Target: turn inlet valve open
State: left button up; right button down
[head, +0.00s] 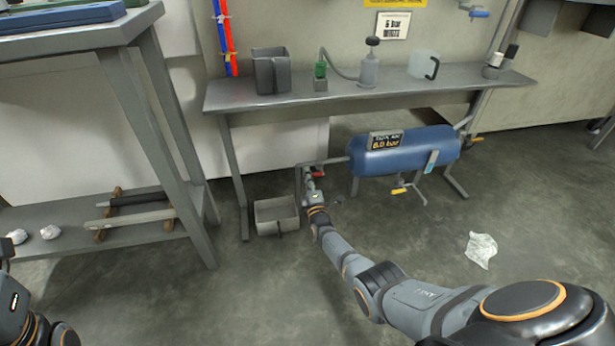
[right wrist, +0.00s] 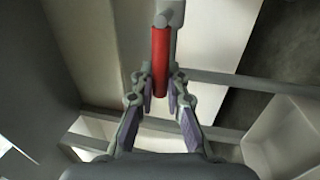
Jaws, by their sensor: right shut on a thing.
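The inlet valve has a red lever handle (head: 318,174) on the grey pipe at the left end of the blue tank (head: 405,152). In the right wrist view the red handle (right wrist: 160,55) runs down from a grey fitting (right wrist: 170,12) at the top. My right gripper (head: 311,182) is at the valve, and in the wrist view its fingertips (right wrist: 159,83) are shut on the lower part of the handle, one on each side. The fingers hide part of the valve in the head view.
A grey open bin (head: 262,212) stands on the floor left of my right gripper. The bench (head: 300,100) is above and behind. A yellow-handled valve (head: 398,191) is under the tank. A crumpled sheet (head: 481,249) lies on the floor at the right.

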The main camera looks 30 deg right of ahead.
jog(key=shift+f, duration=0.2)
jog(key=c, duration=1.4)
grip_release()
jog(key=shift+r, duration=0.1)
jog(key=shift+o, duration=0.2)
jog(key=v, duration=1.2)
